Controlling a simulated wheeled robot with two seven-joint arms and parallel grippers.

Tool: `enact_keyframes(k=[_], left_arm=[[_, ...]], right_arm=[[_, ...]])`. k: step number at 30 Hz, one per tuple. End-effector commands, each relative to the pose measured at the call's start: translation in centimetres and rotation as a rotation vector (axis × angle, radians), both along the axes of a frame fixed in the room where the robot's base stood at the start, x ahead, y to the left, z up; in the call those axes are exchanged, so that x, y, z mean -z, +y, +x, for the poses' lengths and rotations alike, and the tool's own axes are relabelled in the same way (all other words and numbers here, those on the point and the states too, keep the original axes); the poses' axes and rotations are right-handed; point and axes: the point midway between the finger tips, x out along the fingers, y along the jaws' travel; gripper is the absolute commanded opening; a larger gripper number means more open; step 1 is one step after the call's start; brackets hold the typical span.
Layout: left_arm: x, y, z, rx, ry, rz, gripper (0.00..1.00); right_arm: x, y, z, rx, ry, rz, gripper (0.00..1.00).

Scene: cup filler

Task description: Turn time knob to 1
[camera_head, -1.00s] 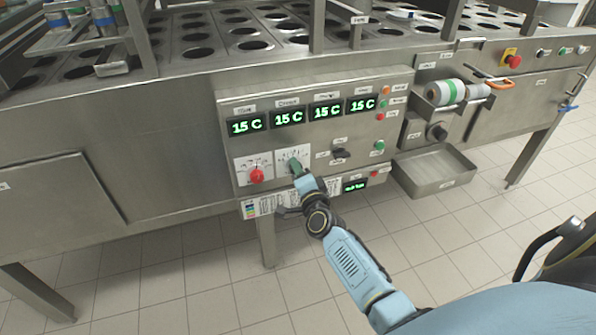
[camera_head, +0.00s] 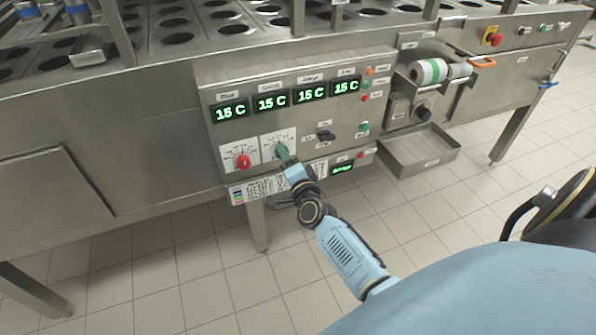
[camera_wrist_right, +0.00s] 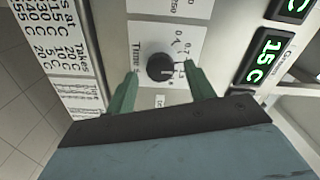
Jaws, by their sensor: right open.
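The time knob (camera_wrist_right: 160,67) is a round black knob on a white dial plate (camera_wrist_right: 150,40) labelled "Time" in the right wrist view. In the head view its white plate (camera_head: 266,142) is on the control panel, right of the red knob, and my gripper hides most of the knob. My right gripper (camera_head: 281,148) is in front of it. In the right wrist view the two green fingers (camera_wrist_right: 160,85) are spread, one on each side of the knob, with gaps visible. I cannot tell how far the tips are from the panel. My left gripper is not in view.
A red knob (camera_head: 243,161) is close on the left of the time dial. A black switch (camera_head: 326,136) and several coloured buttons are on the right. Green displays (camera_head: 271,102) are above. A metal tray (camera_head: 420,150) juts out at the right.

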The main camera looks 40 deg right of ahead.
Motion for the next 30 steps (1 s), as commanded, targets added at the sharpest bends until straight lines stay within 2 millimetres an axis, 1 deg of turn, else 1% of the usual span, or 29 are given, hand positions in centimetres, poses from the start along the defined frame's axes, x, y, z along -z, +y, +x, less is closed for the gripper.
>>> enact_keyframes(k=[3,9,12,15,18,21,30], left_arm=[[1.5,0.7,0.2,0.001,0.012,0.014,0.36],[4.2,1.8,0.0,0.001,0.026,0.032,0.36],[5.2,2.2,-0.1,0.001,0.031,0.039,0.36],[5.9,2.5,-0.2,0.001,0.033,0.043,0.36],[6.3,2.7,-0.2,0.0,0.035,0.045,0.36],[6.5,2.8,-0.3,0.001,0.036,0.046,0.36],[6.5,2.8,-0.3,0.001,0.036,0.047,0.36]], right_arm=[[-0.1,0.6,-2.6,-0.001,0.004,0.0,0.54],[-0.1,1.7,-6.9,-0.001,0.003,0.001,0.54],[-0.1,2.1,-8.6,-0.001,0.002,0.001,0.54],[-0.1,2.4,-10.0,-0.001,0.001,-0.001,0.54],[0.0,2.6,-10.7,-0.001,0.001,0.001,0.54],[-0.1,2.7,-11.1,-0.001,0.0,0.002,0.54],[0.0,2.7,-11.1,0.0,0.0,0.001,0.54]])
